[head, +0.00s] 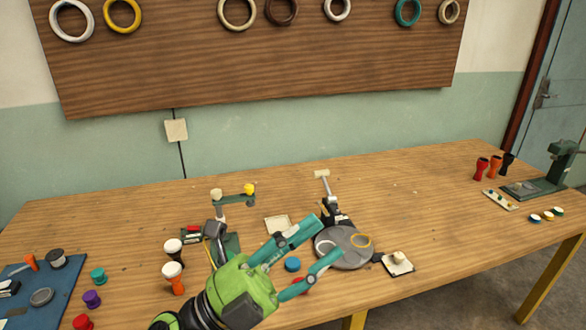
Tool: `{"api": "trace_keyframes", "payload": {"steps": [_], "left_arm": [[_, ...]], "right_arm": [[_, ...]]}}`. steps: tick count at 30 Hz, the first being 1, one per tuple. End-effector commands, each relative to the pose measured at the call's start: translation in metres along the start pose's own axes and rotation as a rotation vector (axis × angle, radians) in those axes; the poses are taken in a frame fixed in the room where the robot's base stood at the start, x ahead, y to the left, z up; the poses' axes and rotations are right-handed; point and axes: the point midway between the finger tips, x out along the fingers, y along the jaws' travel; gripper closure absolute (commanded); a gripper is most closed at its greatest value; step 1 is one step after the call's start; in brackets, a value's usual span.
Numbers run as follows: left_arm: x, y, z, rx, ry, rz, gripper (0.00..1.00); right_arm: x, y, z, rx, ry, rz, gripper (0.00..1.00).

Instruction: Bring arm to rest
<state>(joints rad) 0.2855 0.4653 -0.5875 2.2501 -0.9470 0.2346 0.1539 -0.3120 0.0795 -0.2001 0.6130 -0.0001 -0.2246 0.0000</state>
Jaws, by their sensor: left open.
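My left gripper (328,240) has a green body and two teal fingers. It reaches in from the bottom, left of centre, and points up and right over the table. Its fingers are apart, with nothing visible between them. The gripper hides part of the table's front. My right gripper is not in view.
The wooden table (420,200) holds small goblet drums (172,272) left of the gripper. A stand with a yellow knob (249,189) is behind it. A blue mat (60,290) lies at far left, a green press (560,165) at far right. The table's right-centre is mostly clear.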

Motion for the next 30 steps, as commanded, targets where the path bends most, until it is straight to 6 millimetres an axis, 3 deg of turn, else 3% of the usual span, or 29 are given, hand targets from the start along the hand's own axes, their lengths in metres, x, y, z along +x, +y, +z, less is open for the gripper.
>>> {"api": "trace_keyframes", "payload": {"steps": [3, 6, 9, 11, 14, 18, 24, 30], "left_arm": [[-0.034, -0.003, 0.063, -0.212, -0.378, -0.098, 0.55], [-0.086, 0.017, 0.108, -0.389, -0.705, -0.128, 0.55], [-0.150, 0.053, 0.133, -0.562, -1.018, -0.112, 0.55], [-0.189, 0.077, 0.135, -0.661, -1.190, -0.085, 0.55], [-0.253, 0.118, 0.121, -0.816, -1.455, -0.014, 0.55], [-0.322, 0.161, 0.078, -1.002, -1.748, 0.112, 0.55], [-0.382, 0.193, 0.009, -1.191, -2.016, 0.289, 0.55], [-0.419, 0.204, -0.059, -1.346, -2.207, 0.467, 0.55]], "right_arm": [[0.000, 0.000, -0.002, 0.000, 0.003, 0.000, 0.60], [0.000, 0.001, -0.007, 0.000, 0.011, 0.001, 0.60], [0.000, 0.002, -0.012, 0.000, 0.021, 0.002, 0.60], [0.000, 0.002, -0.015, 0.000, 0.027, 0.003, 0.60], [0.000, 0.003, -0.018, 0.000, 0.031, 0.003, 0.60], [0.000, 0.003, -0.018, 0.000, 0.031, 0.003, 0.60], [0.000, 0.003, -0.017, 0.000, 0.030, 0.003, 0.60], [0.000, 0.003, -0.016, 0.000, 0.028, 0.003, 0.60]]}}
